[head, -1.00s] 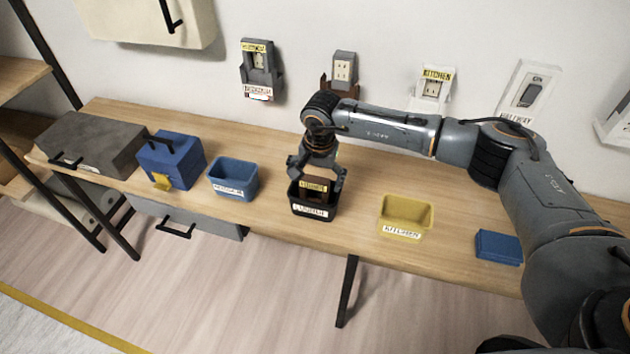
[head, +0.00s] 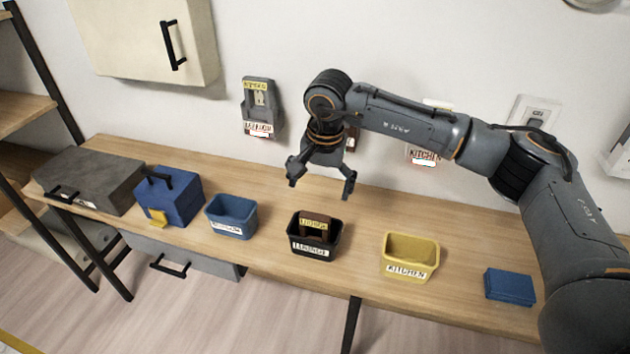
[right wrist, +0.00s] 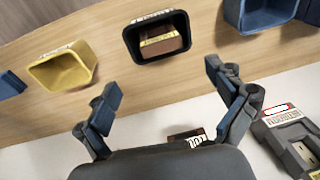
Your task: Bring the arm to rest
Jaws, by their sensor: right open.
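My right gripper (head: 321,183) is open and empty. It hangs above the black bin, apart from it, with the fingers pointing down. In the right wrist view the open fingers (right wrist: 155,110) have nothing between them. The black bin (head: 313,249), with a white label, stands on the table and holds a brown block (head: 318,228) with a yellow label. The bin also shows in the right wrist view (right wrist: 150,22). My right arm reaches in from the right, across the wall devices. My left gripper is not in view.
The wooden table (head: 460,245) also bears a blue bin (head: 231,216), a yellow bin (head: 410,257), a blue toolbox (head: 168,198), a grey case (head: 90,181) and a flat blue box (head: 510,287). Wall-mounted devices, one a grey holder (head: 259,106), are behind the arm. A cream cabinet (head: 140,40) hangs at upper left.

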